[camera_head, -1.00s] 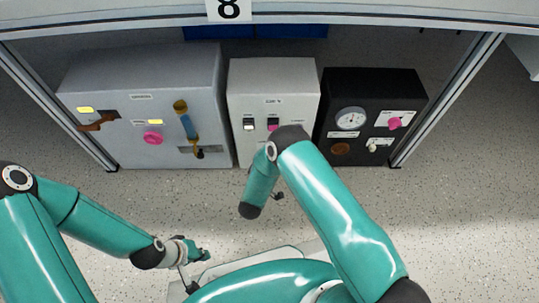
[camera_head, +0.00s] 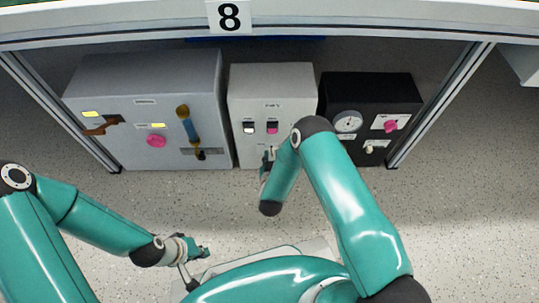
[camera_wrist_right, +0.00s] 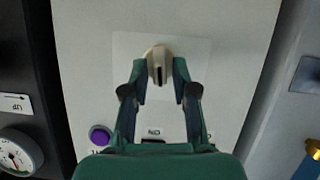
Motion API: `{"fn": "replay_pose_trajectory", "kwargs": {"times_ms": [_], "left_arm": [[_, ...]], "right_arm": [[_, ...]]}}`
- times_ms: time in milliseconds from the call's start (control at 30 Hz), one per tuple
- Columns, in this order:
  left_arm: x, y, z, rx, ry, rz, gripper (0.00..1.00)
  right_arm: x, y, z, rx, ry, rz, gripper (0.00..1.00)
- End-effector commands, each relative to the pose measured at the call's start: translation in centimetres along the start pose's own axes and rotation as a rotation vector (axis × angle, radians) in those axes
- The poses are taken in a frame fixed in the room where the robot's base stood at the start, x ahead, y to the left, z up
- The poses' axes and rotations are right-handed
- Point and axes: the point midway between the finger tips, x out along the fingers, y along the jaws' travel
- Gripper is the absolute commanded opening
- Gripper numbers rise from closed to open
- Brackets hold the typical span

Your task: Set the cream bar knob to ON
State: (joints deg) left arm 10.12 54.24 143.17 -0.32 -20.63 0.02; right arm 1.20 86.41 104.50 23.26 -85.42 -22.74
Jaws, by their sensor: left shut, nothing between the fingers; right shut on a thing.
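The cream bar knob (camera_wrist_right: 158,58) sits on a pale square plate on the middle panel in the right wrist view. My right gripper (camera_wrist_right: 161,75) is shut on it, with one finger at each side. The knob's bar runs roughly up and down in that view, with a dark line on it. An upside-down "ON" label (camera_wrist_right: 153,132) is below it, between my fingers. In the head view my right gripper (camera_head: 267,160) is at the lower front of the light grey box, and the knob is hidden or too small to tell. My left gripper (camera_head: 203,252) is shut and empty, low at the left.
The middle light grey box (camera_head: 243,90) carries a white switch (camera_head: 249,128) and a pink switch (camera_head: 271,128). A larger grey cabinet (camera_head: 120,130) with a blue handle stands left. A black box (camera_head: 390,95) with a gauge (camera_head: 347,121) stands right. A purple button (camera_wrist_right: 100,135) is near the fingers.

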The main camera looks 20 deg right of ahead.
Motion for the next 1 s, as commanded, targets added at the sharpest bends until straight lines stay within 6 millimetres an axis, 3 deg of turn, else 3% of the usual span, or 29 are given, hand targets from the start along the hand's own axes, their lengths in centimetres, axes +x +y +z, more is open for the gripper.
{"fn": "replay_pose_trajectory", "kwargs": {"times_ms": [600, 1000], "left_arm": [[0.16, -0.06, 0.0, 0.0, 0.0, 0.0, 0.0], [0.73, -0.26, -0.01, 0.0, 0.0, 0.0, 0.0]], "right_arm": [[0.5, 0.82, 0.52, 0.541, -0.003, -0.217, 0.0], [0.51, 0.79, 0.65, 0.786, -0.004, -0.323, 0.0]]}}
